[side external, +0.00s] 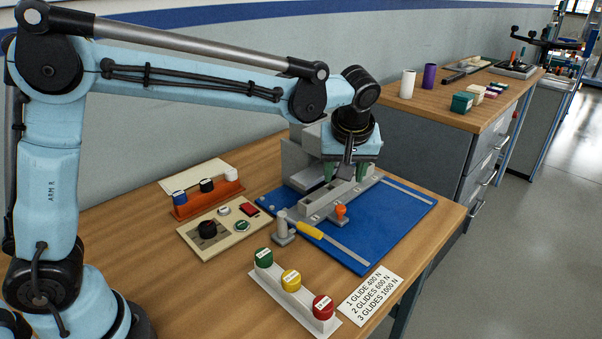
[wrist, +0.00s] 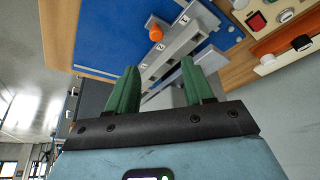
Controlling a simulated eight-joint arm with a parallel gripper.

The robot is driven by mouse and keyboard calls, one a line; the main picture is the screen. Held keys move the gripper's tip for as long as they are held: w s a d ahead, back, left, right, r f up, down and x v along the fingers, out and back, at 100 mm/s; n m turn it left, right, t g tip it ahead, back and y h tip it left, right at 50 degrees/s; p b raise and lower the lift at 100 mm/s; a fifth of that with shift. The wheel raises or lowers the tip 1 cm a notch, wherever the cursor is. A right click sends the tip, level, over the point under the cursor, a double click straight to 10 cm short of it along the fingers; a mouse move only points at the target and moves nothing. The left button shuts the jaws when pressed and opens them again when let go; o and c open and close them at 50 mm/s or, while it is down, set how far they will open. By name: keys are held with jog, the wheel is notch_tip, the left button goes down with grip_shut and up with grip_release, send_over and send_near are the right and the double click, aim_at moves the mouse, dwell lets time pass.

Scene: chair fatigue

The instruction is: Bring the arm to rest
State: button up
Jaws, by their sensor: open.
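My gripper (side external: 346,172) has green fingers and is at the grey fixture (side external: 318,207) on the blue mat (side external: 402,198). In the wrist view my gripper (wrist: 156,85) is open, with its fingers apart and nothing visible between them. The grey fixture (wrist: 180,50) with several numbered slots lies beyond the fingertips. I cannot tell how high the fingertips are above it. An orange knob (side external: 340,211) stands at the fixture's front and also shows in the wrist view (wrist: 155,33).
A yellow-handled lever (side external: 309,230) is at the mat's front left. A control panel (side external: 222,233), an orange rack (side external: 207,198) and a white holder with green, yellow and red weights (side external: 272,289) are nearby. A label card (side external: 371,296) lies at the front edge. Another bench (side external: 440,107) stands behind.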

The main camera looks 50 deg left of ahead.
jog(key=s+a+m+t+h, duration=0.1)
jog(key=s+a+m, duration=0.1)
jog(key=s, duration=0.4)
jog(key=s+a+f+m+t+h, duration=0.1)
jog(key=s+a+m, duration=0.2)
jog(key=s, duration=0.3)
jog(key=s+a+m+t+h, duration=0.1)
jog(key=s+a+m+t, duration=0.1)
jog(key=s, duration=0.4)
jog(key=shift+a+f+m, duration=0.2)
jog(key=shift+a+m, duration=0.25)
jog(key=shift+m, duration=0.45)
